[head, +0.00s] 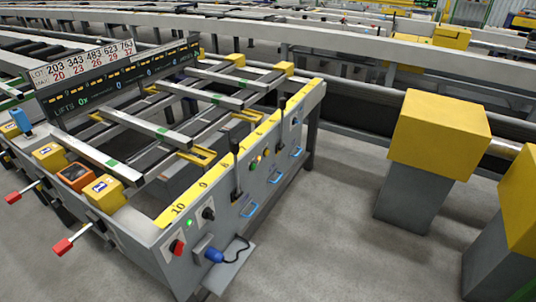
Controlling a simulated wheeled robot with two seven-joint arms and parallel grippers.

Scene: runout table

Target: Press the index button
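No button carries a readable "index" label, so I cannot tell which control is the index button. The grey runout table (150,241) has a front panel with a red knob or button (177,247), a black knob (208,213) and a small green light (189,222) near its left corner. Further right on the panel are small yellow and red round controls (266,153). Two yellow boxes with blue-and-white symbols, a nearer one (103,189) and a farther one (48,156), flank an orange box (76,177) at the left end. Neither of my grippers is in view.
Red-tipped levers (63,247) stick out at the left end. A blue plug (213,254) with a black cable sits by a low shelf. Black upright levers (235,172) stand along the yellow numbered strip. Yellow-topped grey posts (438,135) stand at right. Bare floor (330,225) lies between.

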